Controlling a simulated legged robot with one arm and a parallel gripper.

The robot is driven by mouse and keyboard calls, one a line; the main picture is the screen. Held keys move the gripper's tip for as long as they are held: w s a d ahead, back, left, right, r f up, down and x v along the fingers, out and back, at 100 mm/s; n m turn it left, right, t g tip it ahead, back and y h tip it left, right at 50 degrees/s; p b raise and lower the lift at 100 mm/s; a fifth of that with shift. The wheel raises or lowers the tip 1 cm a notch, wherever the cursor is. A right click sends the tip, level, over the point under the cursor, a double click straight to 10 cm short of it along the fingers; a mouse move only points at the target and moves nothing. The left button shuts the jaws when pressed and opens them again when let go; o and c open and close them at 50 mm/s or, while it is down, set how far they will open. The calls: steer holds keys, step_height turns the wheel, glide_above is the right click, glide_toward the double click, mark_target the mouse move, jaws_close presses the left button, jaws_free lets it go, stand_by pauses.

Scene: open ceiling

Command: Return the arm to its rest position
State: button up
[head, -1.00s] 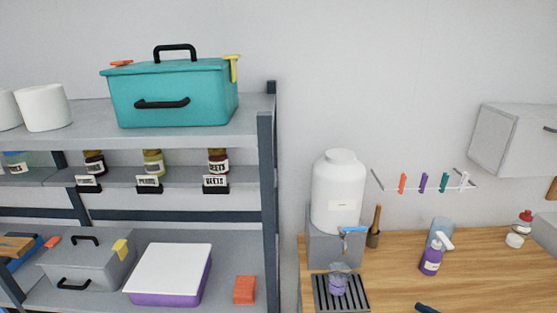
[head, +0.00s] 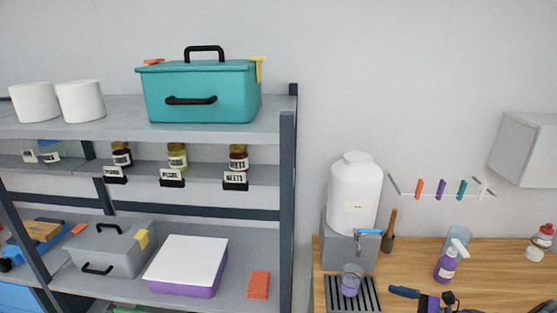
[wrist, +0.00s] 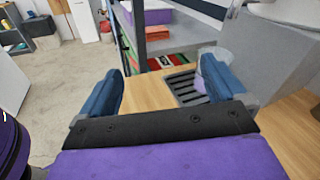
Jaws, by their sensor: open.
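My gripper (wrist: 163,90) is open, with its two blue fingers spread and nothing between them. The wooden counter shows beneath and beyond them in the wrist view. In the head view a blue finger and part of my purple arm show at the bottom edge, over the counter (head: 480,260). A clear cup with purple contents (head: 351,281) stands on the dark drip grate (head: 370,297) under the dispenser's blue tap. In the wrist view the right finger partly hides the cup, and the grate (wrist: 184,86) lies beyond the fingers.
A white dispenser (head: 355,195) stands behind the grate. A purple spray bottle (head: 447,264) and a grey-blue cup (head: 459,238) stand on the counter to the right. A metal shelf (head: 288,190) with a teal box (head: 203,95) is at left. Open floor (wrist: 60,95) shows in the wrist view.

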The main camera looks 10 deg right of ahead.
steer(key=a+r+n+g, duration=0.3)
steer(key=a+r, duration=0.1)
steer(key=a, duration=0.3)
steer(key=a+r+n+g, duration=0.4)
steer(key=a, duration=0.4)
steer(key=s+a+r+n+g+h, duration=0.35)
steer(key=s+a+n+g, duration=0.2)
steer(key=s+a, duration=0.45)
steer(key=s+a+r+n+g+h, duration=0.1)
steer(key=s+a+r+n+h, duration=0.1)
steer(key=s+a+n+h, duration=0.55)
steer(key=s+d+n+t+h, duration=0.1)
steer(key=s+d+n+h, duration=0.1)
steer(key=s+d, duration=0.4)
steer(key=s+h, duration=0.1)
steer(key=s, duration=0.4)
steer(key=shift+s+n, duration=0.35)
steer(key=shift+n, duration=0.05)
steer(key=shift+r+t, duration=0.1)
steer(key=shift+t, duration=0.15)
